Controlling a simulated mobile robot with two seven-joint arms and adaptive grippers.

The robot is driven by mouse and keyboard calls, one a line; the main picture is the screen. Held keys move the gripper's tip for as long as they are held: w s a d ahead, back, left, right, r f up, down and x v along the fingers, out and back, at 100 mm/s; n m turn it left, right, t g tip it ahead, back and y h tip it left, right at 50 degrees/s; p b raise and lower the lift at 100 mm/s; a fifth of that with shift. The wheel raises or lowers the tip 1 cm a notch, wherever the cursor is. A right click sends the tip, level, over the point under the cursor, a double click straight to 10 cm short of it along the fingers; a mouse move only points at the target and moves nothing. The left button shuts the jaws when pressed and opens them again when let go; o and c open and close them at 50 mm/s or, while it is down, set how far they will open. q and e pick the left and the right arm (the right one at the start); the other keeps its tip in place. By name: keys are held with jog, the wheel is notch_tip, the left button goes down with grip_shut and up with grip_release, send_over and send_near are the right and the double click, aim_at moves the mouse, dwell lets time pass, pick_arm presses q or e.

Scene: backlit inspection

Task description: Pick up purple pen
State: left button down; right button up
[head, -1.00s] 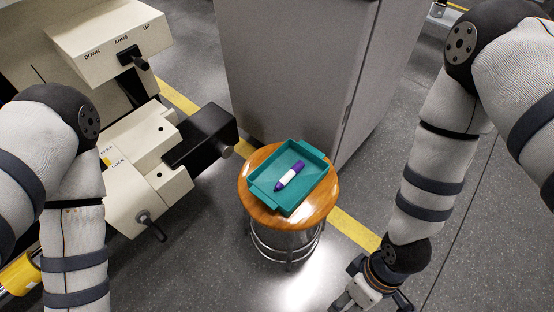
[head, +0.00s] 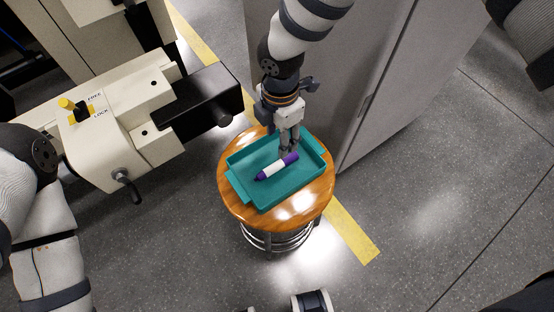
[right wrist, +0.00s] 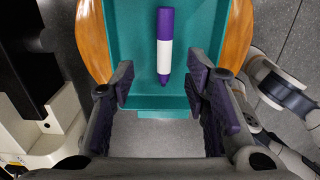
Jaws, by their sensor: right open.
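The purple pen (head: 274,168), with a white middle band, lies at a slant in a teal tray (head: 247,200) on a round wooden stool (head: 232,205). My right gripper (head: 289,148) is over the tray, close to the pen's upper right end. In the right wrist view its fingers (right wrist: 162,82) are spread wide and empty. The pen (right wrist: 165,55) points lengthwise toward the gap between them, its tapered tip near the fingertips; contact cannot be told. My left arm is at the left edge of the head view, its gripper out of frame.
A beige machine with a black block (head: 208,103) and a small crank handle (head: 127,187) stands left of the stool. A grey cabinet (head: 385,75) stands close behind it. The floor right of the stool is clear.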

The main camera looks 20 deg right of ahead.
aim_at(285, 159)
jog(key=f, duration=0.3)
jog(key=d+f, duration=0.1)
jog(key=f, duration=0.3)
jog(key=f+b, duration=0.1)
jog(key=f, duration=0.2)
jog(key=shift+s+d+f, duration=0.15)
jog(key=shift+d+f, duration=0.05)
jog(key=shift+f, duration=0.05)
jog(key=shift+c, duration=0.4)
jog(key=shift+r, duration=0.1)
jog(key=c, duration=0.9)
